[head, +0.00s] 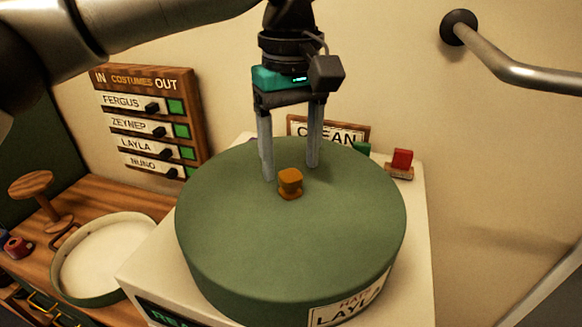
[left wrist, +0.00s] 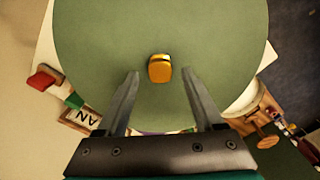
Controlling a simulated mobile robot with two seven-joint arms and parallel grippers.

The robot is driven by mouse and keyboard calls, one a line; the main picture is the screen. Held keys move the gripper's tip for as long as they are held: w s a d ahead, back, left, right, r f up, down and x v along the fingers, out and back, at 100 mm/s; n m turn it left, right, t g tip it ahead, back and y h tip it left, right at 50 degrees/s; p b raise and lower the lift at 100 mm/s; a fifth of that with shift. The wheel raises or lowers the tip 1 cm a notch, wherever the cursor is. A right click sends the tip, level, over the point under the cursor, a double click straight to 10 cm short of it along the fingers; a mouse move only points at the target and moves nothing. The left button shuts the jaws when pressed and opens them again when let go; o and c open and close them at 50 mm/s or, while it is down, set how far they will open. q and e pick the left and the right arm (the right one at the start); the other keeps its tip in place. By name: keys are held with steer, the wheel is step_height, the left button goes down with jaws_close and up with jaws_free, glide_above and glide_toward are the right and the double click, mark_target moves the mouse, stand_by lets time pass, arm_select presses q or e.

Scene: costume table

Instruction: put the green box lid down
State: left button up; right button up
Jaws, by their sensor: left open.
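A large round green box (head: 235,255) with a "HATS LAYLA" label stands on a white stand. Its flat green top, the lid (head: 350,200), carries a small orange knob (head: 290,184). I cannot make out a seam between lid and box. The lid fills much of the left wrist view (left wrist: 100,40), with the knob (left wrist: 160,69) near the middle. My left gripper (head: 290,174) is open, pointing down over the lid. Its fingers are spread to either side of the knob, apart from it. My right gripper is out of view.
A shallow round container with green rim and pale inside (head: 103,262) sits on the wooden table at left, near a wooden stand (head: 35,192). A "CLEAN" sign (head: 330,132) and red block (head: 402,160) are behind the box. A metal rail (head: 520,72) crosses upper right.

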arm_select(q)
step_height(320, 180, up, 10)
steer(key=shift+f, duration=0.15)
steer(key=shift+s, duration=0.1)
stand_by(0.3)
